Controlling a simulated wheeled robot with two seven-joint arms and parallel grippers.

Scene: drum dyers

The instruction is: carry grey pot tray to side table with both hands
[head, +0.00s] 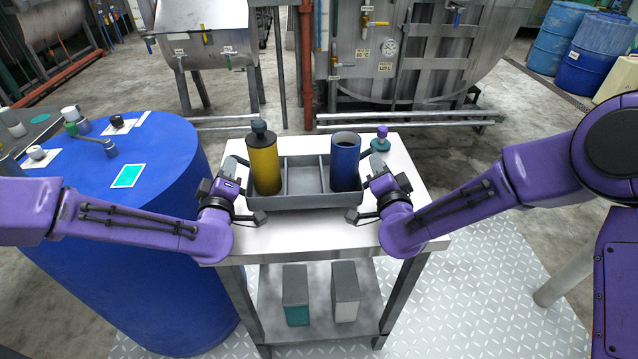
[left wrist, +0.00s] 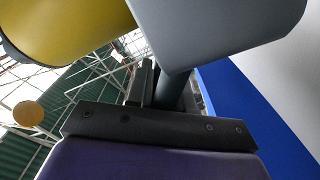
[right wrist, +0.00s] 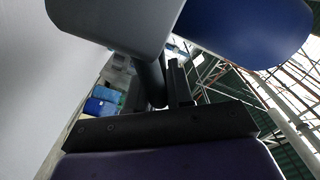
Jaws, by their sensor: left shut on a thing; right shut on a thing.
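The grey pot tray (head: 304,182) is at the white-topped side table (head: 290,236), level, over the middle of its top. I cannot tell whether its underside touches the tabletop. A yellow pot (head: 264,165) with a dark cap stands in its left compartment. A blue open pot (head: 345,163) stands in its right compartment; the middle one looks empty. My left gripper (head: 246,190) is shut on the tray's left end and my right gripper (head: 366,190) on its right end. The wrist views show the tray's grey wall close up (left wrist: 205,30), (right wrist: 118,22); fingertip contact is partly hidden.
A small purple-topped item (head: 381,138) stands at the table's back right. Two boxes (head: 295,292), (head: 345,290) sit on the lower shelf. A large blue drum (head: 150,240) stands close on the left. The tabletop's front strip is clear.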

